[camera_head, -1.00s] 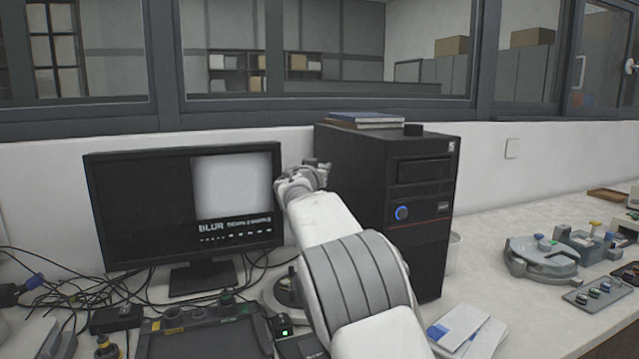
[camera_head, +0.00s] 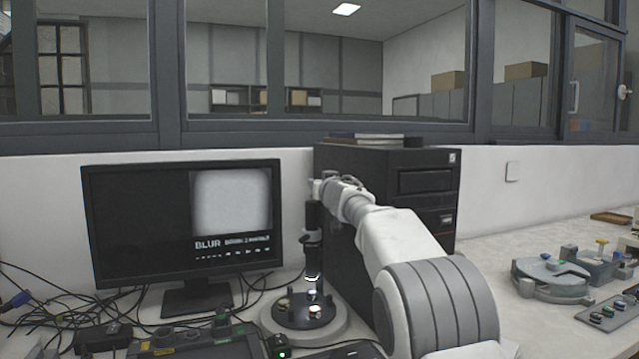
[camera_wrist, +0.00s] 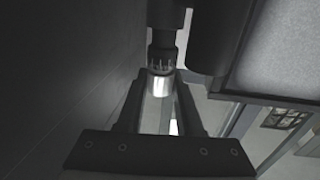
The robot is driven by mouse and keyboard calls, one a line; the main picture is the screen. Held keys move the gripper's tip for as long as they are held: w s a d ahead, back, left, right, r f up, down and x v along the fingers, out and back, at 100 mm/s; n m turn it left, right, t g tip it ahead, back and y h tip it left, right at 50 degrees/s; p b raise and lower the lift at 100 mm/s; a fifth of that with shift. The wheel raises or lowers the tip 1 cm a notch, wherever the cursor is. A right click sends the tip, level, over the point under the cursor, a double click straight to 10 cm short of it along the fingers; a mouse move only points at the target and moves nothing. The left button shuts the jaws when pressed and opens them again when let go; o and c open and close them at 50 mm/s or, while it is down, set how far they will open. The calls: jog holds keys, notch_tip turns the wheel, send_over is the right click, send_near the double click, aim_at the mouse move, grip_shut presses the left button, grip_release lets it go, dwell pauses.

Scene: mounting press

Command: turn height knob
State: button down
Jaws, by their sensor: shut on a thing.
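A dark upright microscope tube (camera_head: 312,243) stands over a round dark stage (camera_head: 303,311) on a pale base in the head view. Small samples sit on the stage, and a light shines at the tube's lower end. My gripper (camera_head: 322,190) is at the upper part of the tube. In the wrist view its fingers (camera_wrist: 160,88) are closed around a small part below a dark ribbed collar (camera_wrist: 162,62). I take this to be the height knob; the fingers and my arm hide most of it in the head view.
A monitor (camera_head: 135,225) showing a pale image and the word BLUR stands left of the microscope. A black computer tower (camera_head: 425,190) is close behind and right of my arm. Cables lie at left. A grey round device (camera_head: 550,278) and samples are at right.

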jog(key=shift+n+g+y+p, duration=0.4)
jog(key=shift+n+y+p, duration=0.25)
jog(key=shift+p, duration=0.5)
jog(key=shift+f+n+y+p, duration=0.25)
jog(key=shift+y+p, duration=0.15)
jog(key=shift+y, duration=0.15)
jog(key=c, duration=0.6)
grip_release()
jog(key=shift+r, duration=0.15)
jog(key=shift+o, duration=0.2)
jog(key=v, duration=1.7)
jog(key=shift+s+b, duration=0.2)
jog(key=shift+b, duration=0.25)
jog(key=shift+d+r, duration=0.1)
jog(key=shift+r, duration=0.05)
